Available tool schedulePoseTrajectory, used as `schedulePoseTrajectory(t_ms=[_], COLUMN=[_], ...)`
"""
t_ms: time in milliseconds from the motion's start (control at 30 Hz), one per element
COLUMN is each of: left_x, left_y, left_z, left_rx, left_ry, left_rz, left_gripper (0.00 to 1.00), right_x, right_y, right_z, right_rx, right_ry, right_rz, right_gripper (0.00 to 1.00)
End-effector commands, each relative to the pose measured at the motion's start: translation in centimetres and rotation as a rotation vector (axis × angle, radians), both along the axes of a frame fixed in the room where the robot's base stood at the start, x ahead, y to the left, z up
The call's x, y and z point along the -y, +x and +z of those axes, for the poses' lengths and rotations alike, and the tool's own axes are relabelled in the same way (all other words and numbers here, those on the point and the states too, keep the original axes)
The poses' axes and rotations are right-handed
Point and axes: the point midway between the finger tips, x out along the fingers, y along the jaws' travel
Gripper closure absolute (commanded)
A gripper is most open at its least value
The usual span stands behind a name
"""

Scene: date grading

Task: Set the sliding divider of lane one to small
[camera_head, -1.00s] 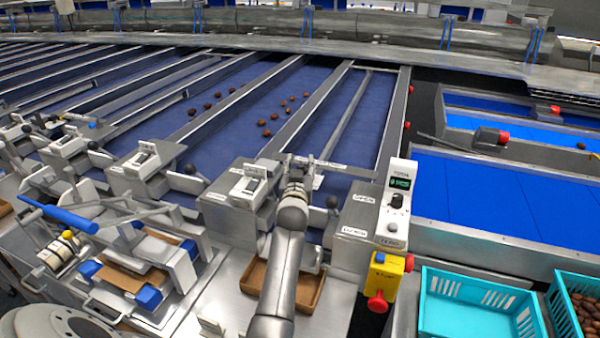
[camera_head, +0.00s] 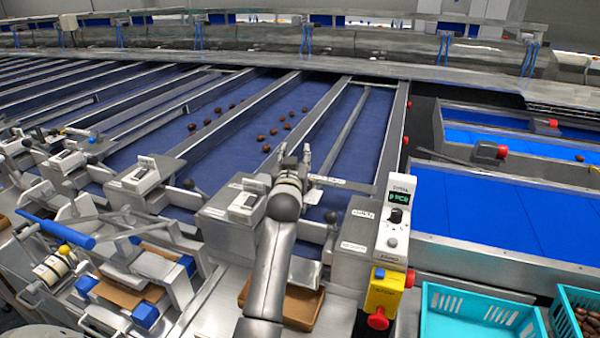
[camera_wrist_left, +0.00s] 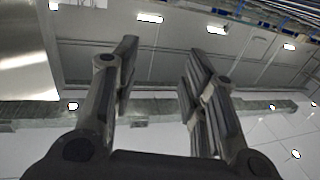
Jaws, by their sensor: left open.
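A long grey divider bar (camera_head: 345,125) runs down the blue rightmost lane (camera_head: 375,125); I cannot tell from a readable label whether this is lane one. A dark ball knob (camera_head: 331,216) stands on a lever at the lane's near end. My left gripper (camera_head: 295,162) is above the near end of the lanes, left of that knob and apart from it. It is open and looks empty. In the left wrist view its two fingers (camera_wrist_left: 160,75) stand apart with only ceiling and wall behind them. The arm hides part of the near lane end. My right gripper is not in view.
A control box with a green display (camera_head: 400,204) and a yellow box with a red button (camera_head: 380,317) stand right of the arm. A brown tray (camera_head: 303,308) lies below it. Dates (camera_head: 273,131) lie on the neighbouring lane. A turquoise crate (camera_head: 470,325) is at lower right.

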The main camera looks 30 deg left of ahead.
Motion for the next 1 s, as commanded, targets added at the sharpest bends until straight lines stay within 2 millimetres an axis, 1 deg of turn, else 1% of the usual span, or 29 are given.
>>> schedulePoseTrajectory(t_ms=[33, 133, 233, 300, 467, 633, 800, 933, 1000], left_x=[-1.2, -2.8, -3.7, -3.8, -2.7, -0.7, 0.6, 0.9, 0.9], left_y=[-0.7, -1.8, -3.0, -3.7, -5.1, -6.3, -6.9, -7.0, -7.0], left_z=[-0.3, 0.0, 0.4, 0.5, 0.1, -1.0, -1.8, -2.4, -3.0], left_rx=[0.012, 0.047, 0.073, 0.081, 0.067, 0.019, -0.019, -0.027, -0.027], left_ry=[0.014, 0.031, 0.045, 0.051, 0.051, 0.03, 0.007, -0.003, -0.005], left_rz=[-0.006, -0.048, -0.112, -0.165, -0.302, -0.432, -0.498, -0.51, -0.51], left_gripper=[0.6, 0.6, 0.6, 0.6, 0.6, 0.6, 0.6, 0.6, 0.6], right_x=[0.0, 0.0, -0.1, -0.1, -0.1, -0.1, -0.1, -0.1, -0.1], right_y=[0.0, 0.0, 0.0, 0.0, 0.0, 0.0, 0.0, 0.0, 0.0], right_z=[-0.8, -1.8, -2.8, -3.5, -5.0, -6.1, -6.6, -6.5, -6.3], right_rx=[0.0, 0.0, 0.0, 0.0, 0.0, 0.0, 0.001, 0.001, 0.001], right_ry=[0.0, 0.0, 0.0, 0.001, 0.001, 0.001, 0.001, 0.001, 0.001], right_rz=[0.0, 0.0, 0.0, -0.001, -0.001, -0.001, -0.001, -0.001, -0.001], right_gripper=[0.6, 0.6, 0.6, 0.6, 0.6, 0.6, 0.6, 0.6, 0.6])
